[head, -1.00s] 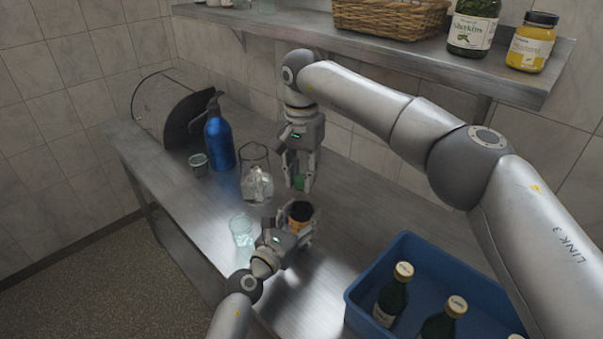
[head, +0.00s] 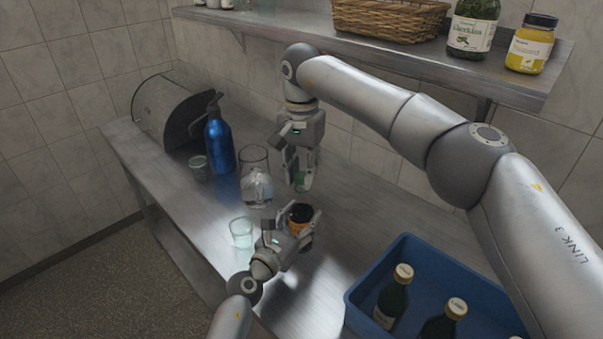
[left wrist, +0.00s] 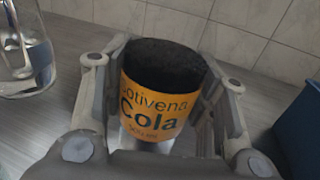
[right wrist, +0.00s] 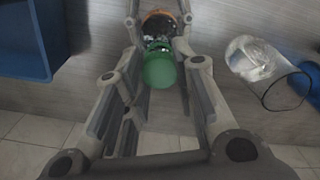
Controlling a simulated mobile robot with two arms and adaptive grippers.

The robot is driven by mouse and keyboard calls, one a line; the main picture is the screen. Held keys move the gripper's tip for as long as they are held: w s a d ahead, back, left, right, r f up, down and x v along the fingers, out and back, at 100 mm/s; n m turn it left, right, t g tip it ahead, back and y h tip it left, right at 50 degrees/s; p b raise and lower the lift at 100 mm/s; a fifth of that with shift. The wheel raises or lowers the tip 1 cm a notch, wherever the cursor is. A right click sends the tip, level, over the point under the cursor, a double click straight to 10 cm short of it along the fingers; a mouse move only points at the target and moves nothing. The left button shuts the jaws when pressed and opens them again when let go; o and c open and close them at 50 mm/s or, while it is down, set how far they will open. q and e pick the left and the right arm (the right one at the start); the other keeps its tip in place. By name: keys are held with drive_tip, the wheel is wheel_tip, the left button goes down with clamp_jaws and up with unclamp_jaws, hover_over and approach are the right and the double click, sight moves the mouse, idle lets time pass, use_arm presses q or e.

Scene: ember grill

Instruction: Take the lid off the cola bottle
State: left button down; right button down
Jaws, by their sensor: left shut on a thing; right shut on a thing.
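The cola bottle (head: 300,212) has a dark upper part and an orange label, which reads Cola in the left wrist view (left wrist: 158,108). My left gripper (head: 292,229) is shut around it at the label and holds it upright, low by the counter. Whether its base touches the counter is hidden. My right gripper (head: 301,182) points down above the bottle and is shut on the green lid (right wrist: 160,67). The lid is apart from the bottle, above it; no lid shows on the bottle's top in the left wrist view.
A glass pitcher (head: 257,188), a blue bottle (head: 220,148) and a glass tumbler (head: 241,232) stand left of the grippers on the steel counter (head: 350,195). A blue crate (head: 402,250) with dark bottles is at right. A shelf (head: 480,70) with jars and a basket hangs above.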

sight(302, 175)
drive_tip(key=shift+r, duration=0.45)
drive_tip(key=shift+r, duration=2.05)
use_arm(q)
drive_tip(key=c, duration=0.5)
unclamp_jaws()
drive_tip(key=shift+s, duration=0.1)
